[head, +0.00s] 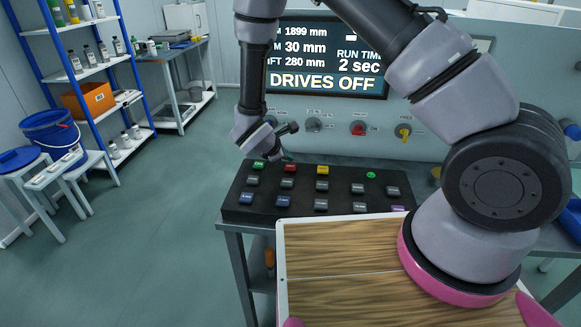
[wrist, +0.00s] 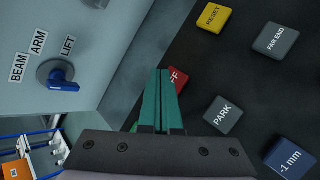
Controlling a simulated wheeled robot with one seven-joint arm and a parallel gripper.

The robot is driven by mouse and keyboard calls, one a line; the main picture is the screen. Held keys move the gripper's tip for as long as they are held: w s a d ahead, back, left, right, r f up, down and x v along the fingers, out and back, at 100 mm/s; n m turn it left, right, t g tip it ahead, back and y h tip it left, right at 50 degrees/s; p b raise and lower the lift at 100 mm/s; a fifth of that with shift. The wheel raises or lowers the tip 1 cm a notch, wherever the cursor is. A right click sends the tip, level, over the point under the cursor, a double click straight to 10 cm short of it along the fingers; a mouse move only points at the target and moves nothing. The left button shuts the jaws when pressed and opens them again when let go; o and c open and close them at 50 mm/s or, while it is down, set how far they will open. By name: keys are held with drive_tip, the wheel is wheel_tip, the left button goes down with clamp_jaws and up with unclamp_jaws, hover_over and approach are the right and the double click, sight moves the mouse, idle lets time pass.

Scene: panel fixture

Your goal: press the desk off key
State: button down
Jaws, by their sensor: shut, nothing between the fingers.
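The desk off key is a red key on the black desk panel; in the head view it is the red key (head: 289,168) in the back row, between a green key (head: 259,165) and a yellow key (head: 322,170). In the wrist view the red key (wrist: 178,79) shows the letters "FF", its left part hidden behind my fingers. My gripper (head: 284,155) is shut and empty, just behind and above the red key. In the wrist view the green fingertips (wrist: 161,72) overlap the key's edge; I cannot tell whether they touch it.
The desk panel (head: 234,212) carries several other keys; PARK (wrist: 223,114), yellow RESET (wrist: 212,17) and FAR END (wrist: 276,41) lie close by. A blue selector knob (wrist: 61,83) sits on the upright panel. The display (head: 330,81) reads "DRIVES OFF".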

sight(288, 167)
drive_tip(key=shift+r, duration=2.35)
drive_tip(key=shift+d+r, duration=0.1)
drive_tip(key=s+d+r+m+g, duration=0.2)
drive_tip(key=d+r+m, duration=0.4)
drive_tip(key=d+r, duration=0.3)
drive_tip(key=s+d+r+m+g, duration=0.2)
drive_tip(key=d+r+m, duration=0.45)
drive_tip(key=r, duration=0.55)
drive_tip(key=s+d+r+m+t+y, duration=0.1)
drive_tip(key=s+d+r+m+y, duration=0.1)
drive_tip(key=s+r+m, duration=0.4)
drive_tip(key=s+d+r+m+t+y, duration=0.2)
drive_tip(key=s+r+m+y, duration=0.3)
drive_tip(key=s+r, duration=0.5)
drive_tip(key=shift+s+d+r+m, duration=0.2)
drive_tip(key=shift+s+d+m, duration=0.15)
drive_tip(key=shift+s+d, duration=0.15)
drive_tip(key=shift+t, duration=0.3)
